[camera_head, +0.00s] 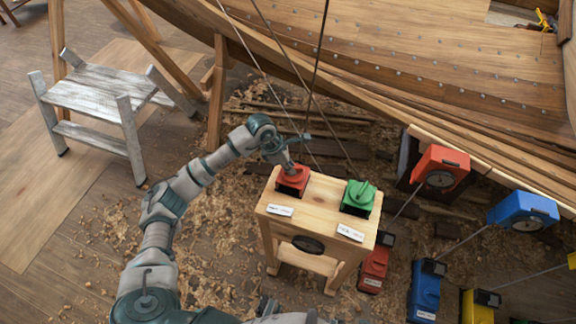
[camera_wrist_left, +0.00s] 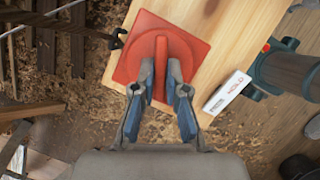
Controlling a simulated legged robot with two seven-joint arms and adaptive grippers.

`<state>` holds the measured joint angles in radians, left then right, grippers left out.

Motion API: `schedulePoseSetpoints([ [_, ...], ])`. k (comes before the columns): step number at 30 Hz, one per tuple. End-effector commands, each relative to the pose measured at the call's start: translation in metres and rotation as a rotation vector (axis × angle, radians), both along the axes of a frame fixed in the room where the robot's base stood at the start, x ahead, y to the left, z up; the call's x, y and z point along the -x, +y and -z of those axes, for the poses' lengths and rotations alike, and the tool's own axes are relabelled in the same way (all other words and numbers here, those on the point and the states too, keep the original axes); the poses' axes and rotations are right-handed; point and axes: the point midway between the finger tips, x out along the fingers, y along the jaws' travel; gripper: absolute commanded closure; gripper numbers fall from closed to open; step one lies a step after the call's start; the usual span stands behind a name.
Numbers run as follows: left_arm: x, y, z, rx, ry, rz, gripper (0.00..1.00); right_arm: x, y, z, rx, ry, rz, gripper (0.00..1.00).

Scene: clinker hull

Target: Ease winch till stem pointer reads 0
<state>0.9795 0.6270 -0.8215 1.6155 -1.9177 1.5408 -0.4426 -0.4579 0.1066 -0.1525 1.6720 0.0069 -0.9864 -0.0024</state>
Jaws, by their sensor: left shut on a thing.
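A red winch (camera_head: 291,183) sits on the left of the wooden stand's top. My left gripper (camera_head: 288,166) is above it, with its fingers shut on the winch's upright red fin, seen closely in the left wrist view (camera_wrist_left: 161,68). A green winch (camera_head: 358,196) stands to its right, untouched. A dark round dial (camera_head: 308,244) is on the stand's front. A red box (camera_head: 441,172) and a blue box (camera_head: 525,212) by the hull carry dials too. I cannot tell which is the stem pointer, and no reading is legible. My right gripper does not show.
White labels (camera_head: 280,210) lie before both winches on the stand (camera_head: 318,217). Thin lines rise toward the planked hull (camera_head: 400,60). Red, blue and yellow units (camera_head: 425,290) stand at lower right. A grey step stool (camera_head: 98,92) is at left. Shavings cover the floor.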

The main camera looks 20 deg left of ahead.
Motion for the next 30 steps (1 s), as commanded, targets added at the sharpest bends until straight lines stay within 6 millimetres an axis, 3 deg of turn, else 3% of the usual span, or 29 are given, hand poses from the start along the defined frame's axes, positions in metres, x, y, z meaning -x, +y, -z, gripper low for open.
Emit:
schedulePoseSetpoints([
  [15, -0.001, -0.005, -0.007, 0.012, -0.014, -0.481, 1.0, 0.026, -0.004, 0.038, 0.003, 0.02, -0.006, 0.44],
  [30, -0.001, -0.005, -0.006, 0.016, -0.013, -0.845, 1.0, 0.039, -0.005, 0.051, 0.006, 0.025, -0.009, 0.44],
])
